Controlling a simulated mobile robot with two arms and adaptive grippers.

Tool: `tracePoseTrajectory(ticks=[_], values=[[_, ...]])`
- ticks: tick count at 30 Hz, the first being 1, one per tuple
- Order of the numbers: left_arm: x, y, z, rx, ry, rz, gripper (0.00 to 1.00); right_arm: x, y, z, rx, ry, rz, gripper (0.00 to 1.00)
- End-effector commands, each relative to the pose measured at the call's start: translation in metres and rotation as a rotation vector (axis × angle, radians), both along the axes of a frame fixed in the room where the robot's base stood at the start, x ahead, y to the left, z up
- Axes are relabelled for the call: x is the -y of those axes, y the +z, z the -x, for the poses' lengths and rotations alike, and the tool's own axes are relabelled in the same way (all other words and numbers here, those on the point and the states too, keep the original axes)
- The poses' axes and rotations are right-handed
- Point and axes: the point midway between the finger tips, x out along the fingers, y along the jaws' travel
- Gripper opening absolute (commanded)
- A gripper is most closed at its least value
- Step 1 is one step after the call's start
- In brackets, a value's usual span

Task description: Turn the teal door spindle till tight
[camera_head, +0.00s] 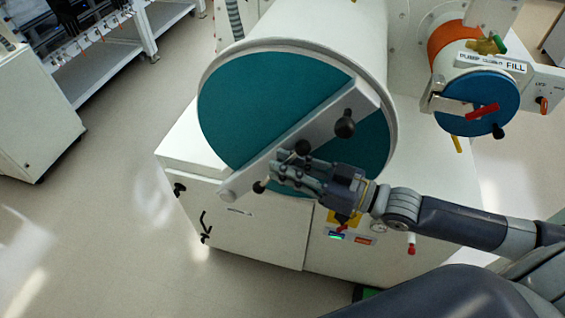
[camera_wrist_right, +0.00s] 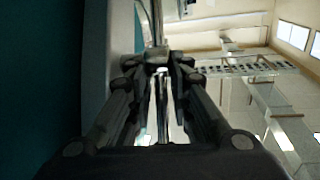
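My right gripper (camera_head: 277,173) is at the middle of this handle. In the right wrist view, my right gripper's fingertips (camera_wrist_right: 158,62) close in on both sides of a small metal piece of the spindle (camera_wrist_right: 158,53). The fingers hide part of it. My left gripper is not in view.
A smaller blue door (camera_head: 478,103) with a red handle is at the right. Below are the white cabinet (camera_head: 250,225) and a small panel with a gauge. Open floor lies at the left.

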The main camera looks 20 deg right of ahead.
Motion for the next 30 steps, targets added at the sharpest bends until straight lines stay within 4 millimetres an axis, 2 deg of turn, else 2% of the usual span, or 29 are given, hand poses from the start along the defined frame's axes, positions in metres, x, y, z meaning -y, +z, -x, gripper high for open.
tracePoseTrajectory(ticks=[14,17,25,30], values=[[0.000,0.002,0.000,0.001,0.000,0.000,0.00,-0.007,0.000,-0.006,0.000,0.002,0.001,0.19],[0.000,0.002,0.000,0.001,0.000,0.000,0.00,-0.007,0.000,-0.006,0.000,0.002,0.001,0.00],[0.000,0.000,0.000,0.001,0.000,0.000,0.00,-0.007,-0.001,-0.006,0.003,0.002,-0.003,0.00],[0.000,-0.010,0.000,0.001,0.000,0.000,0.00,-0.007,-0.004,-0.006,0.022,0.002,-0.033,0.00]])
